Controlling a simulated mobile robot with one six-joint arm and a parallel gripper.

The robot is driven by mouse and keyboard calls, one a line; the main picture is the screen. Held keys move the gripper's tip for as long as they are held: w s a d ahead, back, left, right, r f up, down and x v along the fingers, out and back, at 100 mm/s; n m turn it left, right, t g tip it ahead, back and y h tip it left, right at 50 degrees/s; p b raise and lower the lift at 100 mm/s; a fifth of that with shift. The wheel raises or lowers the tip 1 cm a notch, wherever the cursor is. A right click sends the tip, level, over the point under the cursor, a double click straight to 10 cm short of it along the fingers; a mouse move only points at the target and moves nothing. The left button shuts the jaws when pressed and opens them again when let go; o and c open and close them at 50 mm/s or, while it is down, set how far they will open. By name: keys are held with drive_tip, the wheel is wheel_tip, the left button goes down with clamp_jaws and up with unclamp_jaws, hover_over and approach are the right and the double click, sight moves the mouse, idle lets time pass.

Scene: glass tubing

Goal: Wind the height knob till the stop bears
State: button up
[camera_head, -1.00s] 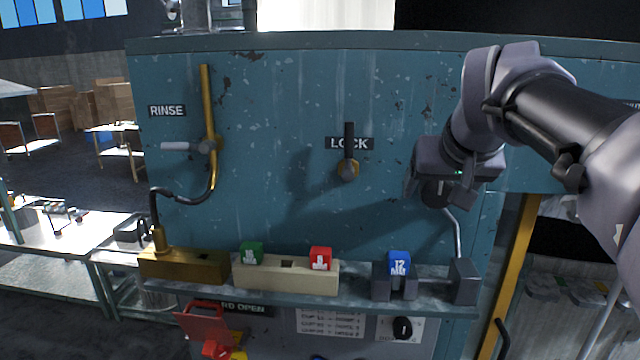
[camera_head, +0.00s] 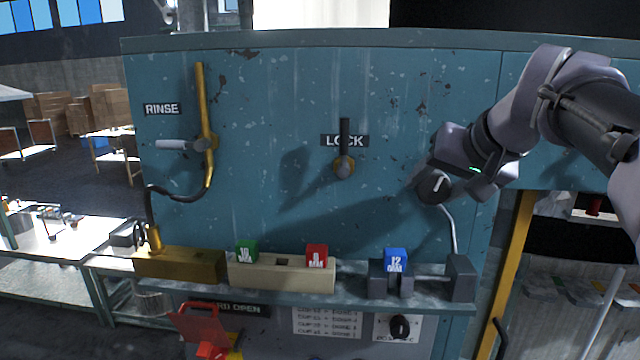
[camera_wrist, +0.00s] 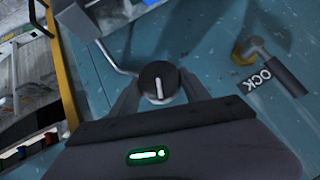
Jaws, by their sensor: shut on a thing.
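A round black knob (camera_head: 435,187) with a white pointer line is on the right of the blue-green panel. In the wrist view the knob (camera_wrist: 159,82) sits between the two fingers of my gripper (camera_wrist: 158,92), which is shut on it. A thin pale rod (camera_head: 453,228) runs from near the knob down to a dark grey block (camera_head: 462,278) on the shelf. A blue block marked 12 (camera_head: 395,261) sits in a grey holder left of that block. A bar spans between them; I cannot tell whether anything bears on the blue block.
Green (camera_head: 246,250) and red (camera_head: 317,256) blocks sit in a pale rack on the shelf (camera_head: 350,304). Another black knob (camera_head: 400,327) is below.

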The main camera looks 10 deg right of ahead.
drive_tip(key=shift+d+f+m+t+y+b, duration=0.15)
drive_tip(key=shift+m+t+y+b, duration=0.55)
drive_tip(key=shift+y+b, duration=0.6)
drive_tip(key=o, duration=1.3)
drive_tip(key=shift+w, duration=0.4)
drive_tip(key=p+v, duration=0.1)
drive_tip(key=v, duration=1.6)
drive_tip(key=shift+s+d, duration=0.15)
drive_tip(key=shift+s, duration=0.1)
